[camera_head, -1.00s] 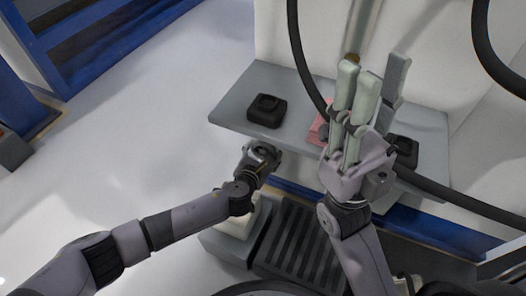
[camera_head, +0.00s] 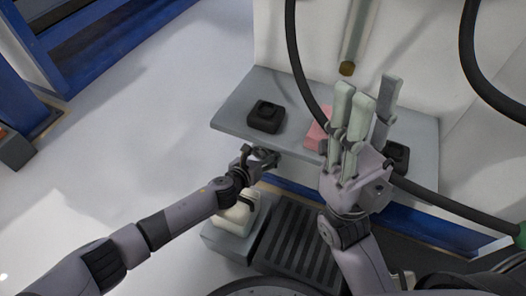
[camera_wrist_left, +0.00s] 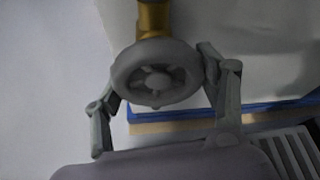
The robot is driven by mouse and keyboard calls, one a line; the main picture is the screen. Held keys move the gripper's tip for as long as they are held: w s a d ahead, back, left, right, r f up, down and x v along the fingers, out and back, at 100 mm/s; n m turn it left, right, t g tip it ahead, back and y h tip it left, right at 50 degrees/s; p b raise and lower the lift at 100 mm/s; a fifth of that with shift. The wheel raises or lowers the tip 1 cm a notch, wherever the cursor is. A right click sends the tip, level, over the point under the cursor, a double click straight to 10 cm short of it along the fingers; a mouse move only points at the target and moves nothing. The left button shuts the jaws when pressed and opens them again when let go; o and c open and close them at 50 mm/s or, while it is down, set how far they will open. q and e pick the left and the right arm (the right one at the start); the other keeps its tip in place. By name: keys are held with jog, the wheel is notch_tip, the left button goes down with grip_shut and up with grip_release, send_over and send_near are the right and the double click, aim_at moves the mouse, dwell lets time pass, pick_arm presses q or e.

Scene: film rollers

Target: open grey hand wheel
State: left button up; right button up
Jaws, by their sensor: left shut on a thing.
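The grey hand wheel (camera_wrist_left: 157,74) is round with a spoked hub and sits on a brass-coloured stem in the left wrist view. My left gripper (camera_head: 262,156) is at the shelf's front edge in the head view. In the left wrist view its fingers stand on either side of the wheel, shut on its rim. In the head view the gripper largely hides the wheel. My right gripper (camera_head: 372,92) has its long fingers extended upward, open and empty, in front of the shelf.
A grey shelf (camera_head: 225,118) carries a black block (camera_head: 266,116), a pink block (camera_head: 318,132) and another black block (camera_head: 398,156). Black hoses (camera_head: 297,55) hang nearby. A pale container (camera_head: 236,214) and a dark ribbed grate (camera_head: 300,245) lie below.

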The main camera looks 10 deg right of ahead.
pick_arm(q)
jog(key=shift+n, duration=0.3)
dwell(0.4)
jog(key=o, duration=1.1)
jog(key=shift+o, duration=0.3)
jog(key=v, duration=1.2)
jog(key=shift+w+a, duration=0.1)
jog(key=shift+w, duration=0.05)
